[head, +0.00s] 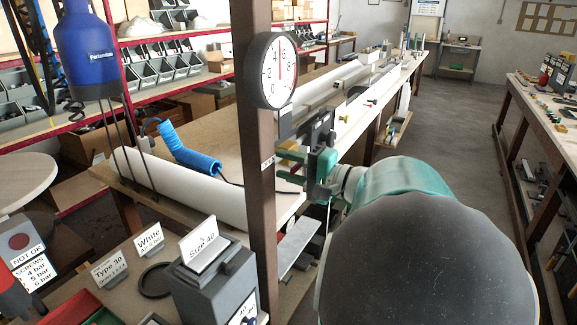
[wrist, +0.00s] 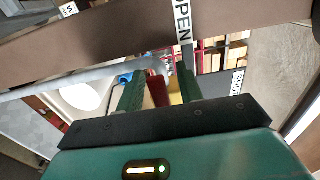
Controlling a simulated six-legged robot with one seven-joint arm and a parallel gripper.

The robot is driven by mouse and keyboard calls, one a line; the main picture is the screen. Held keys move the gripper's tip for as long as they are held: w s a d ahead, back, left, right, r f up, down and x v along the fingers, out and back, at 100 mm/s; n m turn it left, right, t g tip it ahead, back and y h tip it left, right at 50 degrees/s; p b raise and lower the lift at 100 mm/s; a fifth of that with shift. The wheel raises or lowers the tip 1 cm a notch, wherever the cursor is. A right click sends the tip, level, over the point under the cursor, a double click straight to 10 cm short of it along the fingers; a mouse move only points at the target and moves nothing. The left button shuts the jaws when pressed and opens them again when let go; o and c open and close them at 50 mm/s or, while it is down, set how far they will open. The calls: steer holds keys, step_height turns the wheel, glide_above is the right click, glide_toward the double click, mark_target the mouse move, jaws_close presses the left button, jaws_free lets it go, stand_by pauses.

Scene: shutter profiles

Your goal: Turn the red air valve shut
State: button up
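In the wrist view a dark red piece, which looks like the air valve's handle (wrist: 157,88), shows between my two green fingers. A yellow piece (wrist: 176,92) is beside it. My gripper (wrist: 160,88) has its fingers spread apart; I cannot tell whether either touches the red piece. An OPEN label (wrist: 182,22) and a SHUT label (wrist: 237,83) show near it. In the head view my gripper (head: 309,160) is just right of the brown post (head: 260,170), below the round gauge (head: 272,70). The gauge needle points up. The red handle is hidden there.
A bench (head: 240,155) with a long white profile (head: 185,185) and a blue coiled hose (head: 188,150) lies behind the post. A dark box (head: 212,280) with a Size 40 card stands front left. The floor aisle (head: 460,125) at right is clear.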

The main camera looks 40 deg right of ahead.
mark_target(286, 131)
jaws_close()
steer(key=shift+r+m, duration=0.1)
steer(key=shift+m, duration=0.2)
steer(key=r+m, duration=0.1)
steer(key=m, duration=0.1)
steer(key=r+m, duration=0.1)
steer(key=m, duration=0.2)
steer(key=d+r+m, duration=0.1)
steer(key=m, duration=0.1)
steer(key=shift+w+r+m, duration=0.15)
steer(key=shift+w+m, duration=0.1)
steer(key=shift+m, duration=0.05)
steer(key=m, duration=0.1)
steer(key=d+r+m, duration=0.1)
steer(key=m, duration=0.1)
steer(key=d+m, duration=0.1)
steer(key=m, duration=0.1)
steer(key=shift+w+r, duration=0.25)
steer(key=shift+w, duration=0.1)
steer(key=shift+w+d+r+m, duration=0.15)
steer(key=shift+d+m, duration=0.4)
steer(key=shift+m, duration=0.7)
steer(key=shift+w+d+r+m, duration=0.15)
steer(key=shift+d+m, duration=0.35)
steer(key=shift+m, duration=0.75)
steer(key=shift+f, duration=0.1)
